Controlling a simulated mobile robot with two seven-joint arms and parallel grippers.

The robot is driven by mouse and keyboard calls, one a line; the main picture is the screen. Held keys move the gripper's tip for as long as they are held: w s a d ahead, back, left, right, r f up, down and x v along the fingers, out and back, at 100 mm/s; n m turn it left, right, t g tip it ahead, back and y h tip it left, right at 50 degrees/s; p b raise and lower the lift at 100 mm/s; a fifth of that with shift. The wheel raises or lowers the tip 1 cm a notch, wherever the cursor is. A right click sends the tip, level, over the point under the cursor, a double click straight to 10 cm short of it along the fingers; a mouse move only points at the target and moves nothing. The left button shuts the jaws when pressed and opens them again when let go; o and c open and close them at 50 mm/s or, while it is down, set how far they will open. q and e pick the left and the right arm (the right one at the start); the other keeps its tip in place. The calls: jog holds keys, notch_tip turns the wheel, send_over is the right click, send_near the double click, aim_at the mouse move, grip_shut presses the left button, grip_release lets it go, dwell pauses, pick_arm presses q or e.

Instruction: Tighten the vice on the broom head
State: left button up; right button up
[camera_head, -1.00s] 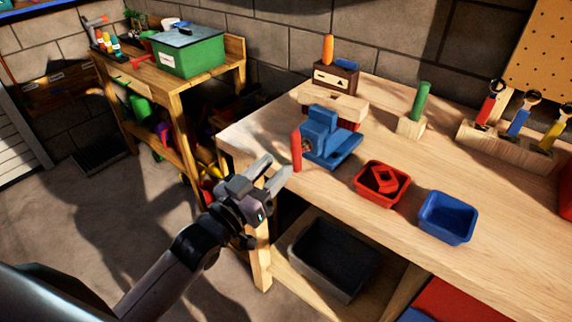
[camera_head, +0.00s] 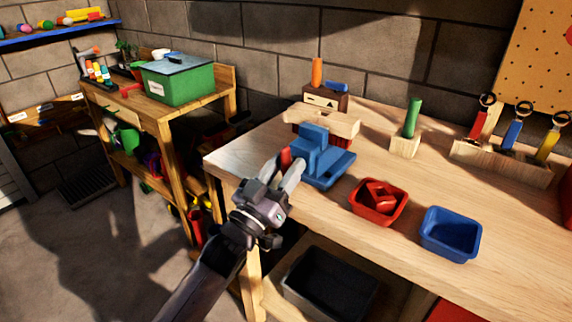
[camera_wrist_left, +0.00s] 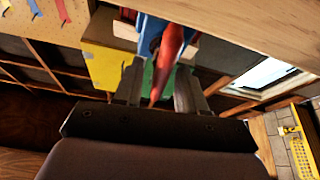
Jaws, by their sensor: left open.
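The blue vice (camera_head: 312,155) stands near the left front edge of the workbench, with its upright red handle (camera_head: 285,158) on the near-left side. A pale wooden bar (camera_head: 338,124), apparently the broom head, lies across behind the vice's upper block; how firmly the jaws meet it is hidden. My left gripper (camera_head: 286,173) is open at the red handle. In the left wrist view the red handle (camera_wrist_left: 170,45) lies between the two fingers of the left gripper (camera_wrist_left: 158,85); contact cannot be told. My right gripper is out of view.
A red bin (camera_head: 378,215) with red pieces and a blue bin (camera_head: 451,250) stand right of the vice. A wooden block with a green peg (camera_head: 412,118) and a tool rack (camera_head: 500,163) are farther back. A dark bin (camera_head: 328,285) sits under the bench.

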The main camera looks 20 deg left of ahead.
pick_arm(q)
jog(key=shift+w+d+r, duration=0.1)
jog(key=shift+w, duration=0.2)
grip_shut()
jog(key=shift+m+h+p, duration=0.4)
jog(key=shift+m+h, duration=0.1)
jog(key=shift+m, duration=0.9)
